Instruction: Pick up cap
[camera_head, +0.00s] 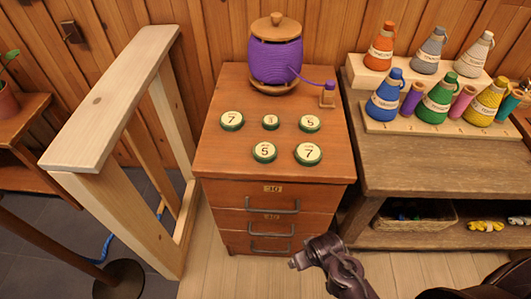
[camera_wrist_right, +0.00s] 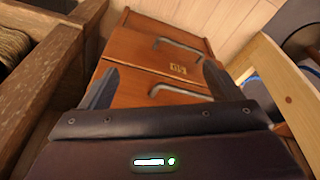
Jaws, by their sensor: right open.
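Several round green-rimmed caps with cream numbered tops lie on the wooden drawer cabinet (camera_head: 220,165). A cap marked 7 (camera_head: 232,121) is at the left, a small cap (camera_head: 271,122) in the middle and a cap marked 5 (camera_head: 310,123) at the right. In front of them are another cap marked 5 (camera_head: 264,152) and another marked 7 (camera_head: 308,154). My right gripper (camera_head: 296,263) is low in front of the drawers, below the cabinet top and apart from the caps. In the right wrist view its fingers (camera_wrist_right: 158,85) are spread and empty, facing the drawer fronts. My left gripper is not in view.
A purple thread spool (camera_head: 275,60) stands at the back of the cabinet top. A wooden frame (camera_head: 110,100) rises at the left. A bench (camera_head: 430,155) with several coloured cone-shaped bottles is at the right. Handles (camera_head: 272,208) stick out from the drawers.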

